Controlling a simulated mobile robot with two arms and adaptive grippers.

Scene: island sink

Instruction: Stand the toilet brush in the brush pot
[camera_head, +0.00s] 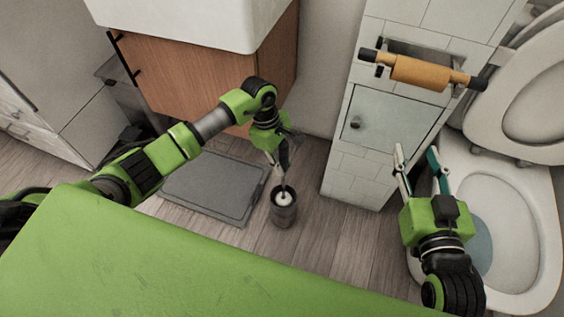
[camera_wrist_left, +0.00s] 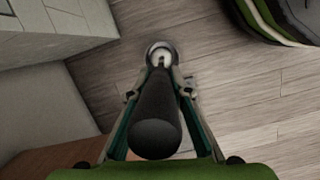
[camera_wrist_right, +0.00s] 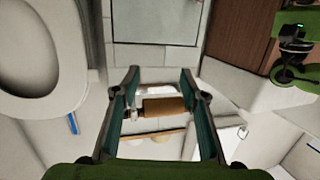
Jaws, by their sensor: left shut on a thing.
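The brush pot (camera_head: 284,214) is a dark cylinder standing on the wood floor between the grey mat and the tiled partition. My left gripper (camera_head: 281,170) points down above it, shut on the dark handle of the toilet brush (camera_wrist_left: 157,115). The white brush head (camera_head: 284,197) shows at the pot's mouth; I cannot tell how deep it sits. In the left wrist view the handle runs away from the camera to the pot's pale rim (camera_wrist_left: 162,47). My right gripper (camera_head: 417,160) is open and empty in front of the toilet; its spread fingers also show in the right wrist view (camera_wrist_right: 158,75).
A grey mat (camera_head: 213,188) lies left of the pot. A wooden cabinet (camera_head: 185,78) under a white sink stands behind.

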